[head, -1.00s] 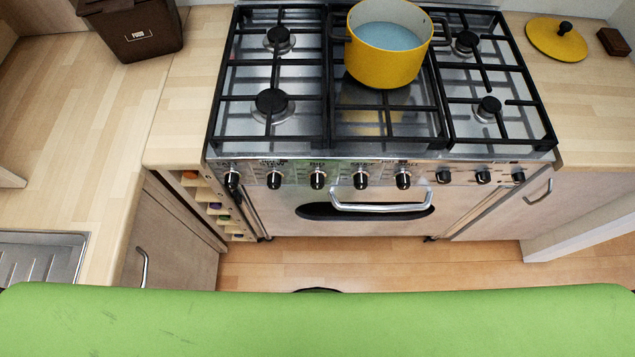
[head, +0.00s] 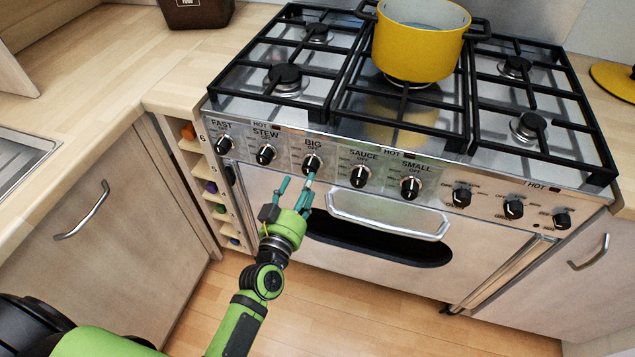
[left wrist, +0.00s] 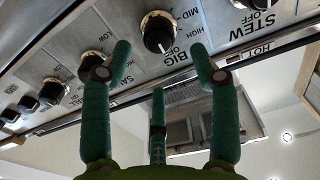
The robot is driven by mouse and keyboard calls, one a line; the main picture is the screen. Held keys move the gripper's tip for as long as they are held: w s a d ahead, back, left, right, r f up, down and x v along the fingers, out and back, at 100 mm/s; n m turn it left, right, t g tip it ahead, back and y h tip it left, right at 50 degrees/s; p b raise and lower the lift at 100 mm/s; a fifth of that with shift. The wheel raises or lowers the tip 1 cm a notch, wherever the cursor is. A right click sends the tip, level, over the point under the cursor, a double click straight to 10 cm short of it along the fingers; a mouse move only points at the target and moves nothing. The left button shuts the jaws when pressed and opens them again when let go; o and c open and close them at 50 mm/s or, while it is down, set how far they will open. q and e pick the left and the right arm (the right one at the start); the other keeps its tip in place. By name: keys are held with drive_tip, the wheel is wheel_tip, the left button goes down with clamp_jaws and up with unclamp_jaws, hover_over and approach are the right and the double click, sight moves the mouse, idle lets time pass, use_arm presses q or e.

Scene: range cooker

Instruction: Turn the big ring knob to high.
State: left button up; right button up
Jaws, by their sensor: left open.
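The big ring knob (head: 312,164), black with a pale metal collar, sits under the label BIG on the cooker's front panel. In the left wrist view the BIG knob (left wrist: 159,32) lies beyond the fingertips, with its white line toward the BIG and OFF lettering. My left gripper (head: 296,184) is just below and in front of this knob. Its green fingers are spread apart, and the gripper (left wrist: 163,60) shows empty in the left wrist view. A small gap seems to remain between fingertips and knob. My right gripper is not in view.
The STEW knob (head: 266,154) and SAUCE knob (head: 360,176) flank the BIG knob closely. The oven handle (head: 388,216) juts out below right. A yellow pot (head: 420,45) stands on the hob. The floor (head: 330,300) before the cooker is clear.

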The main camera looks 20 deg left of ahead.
sight(307, 171)
use_arm(q)
drive_tip(key=w, duration=0.6)
drive_tip(key=shift+w+f, duration=0.1)
drive_tip(key=shift+w, duration=0.15)
drive_tip(key=shift+s, duration=0.1)
drive_tip(key=c, duration=1.1)
